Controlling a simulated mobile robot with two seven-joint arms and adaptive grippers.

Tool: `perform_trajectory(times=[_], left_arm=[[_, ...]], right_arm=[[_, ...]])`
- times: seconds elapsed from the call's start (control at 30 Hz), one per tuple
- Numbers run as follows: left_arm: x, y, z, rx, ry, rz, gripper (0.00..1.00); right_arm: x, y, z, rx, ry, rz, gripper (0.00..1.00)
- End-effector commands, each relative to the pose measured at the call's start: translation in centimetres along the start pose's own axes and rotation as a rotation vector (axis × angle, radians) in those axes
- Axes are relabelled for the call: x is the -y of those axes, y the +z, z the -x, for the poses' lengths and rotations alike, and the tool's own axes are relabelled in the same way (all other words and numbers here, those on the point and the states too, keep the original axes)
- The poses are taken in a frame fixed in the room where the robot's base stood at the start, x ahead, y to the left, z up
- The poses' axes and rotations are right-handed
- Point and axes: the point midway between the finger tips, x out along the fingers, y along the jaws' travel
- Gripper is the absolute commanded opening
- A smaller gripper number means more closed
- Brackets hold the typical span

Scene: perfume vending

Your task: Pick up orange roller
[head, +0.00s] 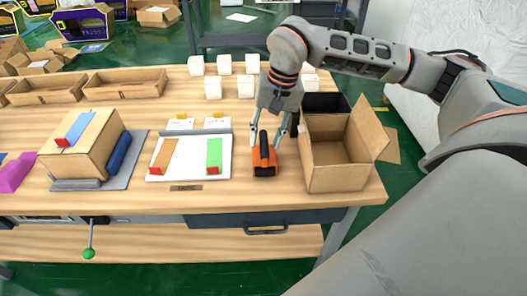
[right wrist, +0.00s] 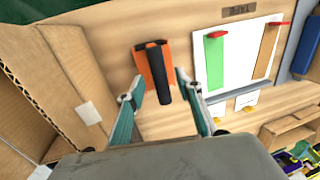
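The orange roller (head: 264,170) with a black handle part lies on the wooden table, between the white board and the open cardboard box. In the right wrist view the roller (right wrist: 142,68) shows near the centre, its black part pointing towards my gripper. My right gripper (head: 267,139) reaches down over it from above. In the right wrist view its two fingers (right wrist: 154,88) are spread, one on each side of the black part, with gaps visible. Whether a finger touches the roller cannot be told. My left gripper is not in view.
The open cardboard box (head: 322,179) stands close to the right of my gripper, with a black bin (head: 325,102) behind it. A white board (head: 190,142) with an orange-brown and a green strip lies left. White cubes (head: 213,88) stand behind. The table front is clear.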

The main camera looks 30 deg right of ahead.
Motion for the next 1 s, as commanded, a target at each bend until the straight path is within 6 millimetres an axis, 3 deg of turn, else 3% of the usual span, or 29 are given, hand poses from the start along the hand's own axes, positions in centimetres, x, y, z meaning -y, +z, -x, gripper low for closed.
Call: perform_trajectory(times=[0.2,0.47,0.6,1.0], left_arm=[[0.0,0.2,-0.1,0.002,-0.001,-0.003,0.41],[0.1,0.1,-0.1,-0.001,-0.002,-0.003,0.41],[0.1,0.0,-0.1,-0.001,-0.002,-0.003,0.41],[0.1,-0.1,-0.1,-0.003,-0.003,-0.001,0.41]], right_arm=[[0.0,0.0,-2.5,0.001,0.0,-0.002,0.35],[0.1,0.0,-2.6,0.0,-0.001,-0.001,0.35],[0.1,0.0,-2.6,0.0,-0.001,-0.001,0.0],[0.1,0.0,-2.3,-0.002,-0.002,-0.001,0.0]])
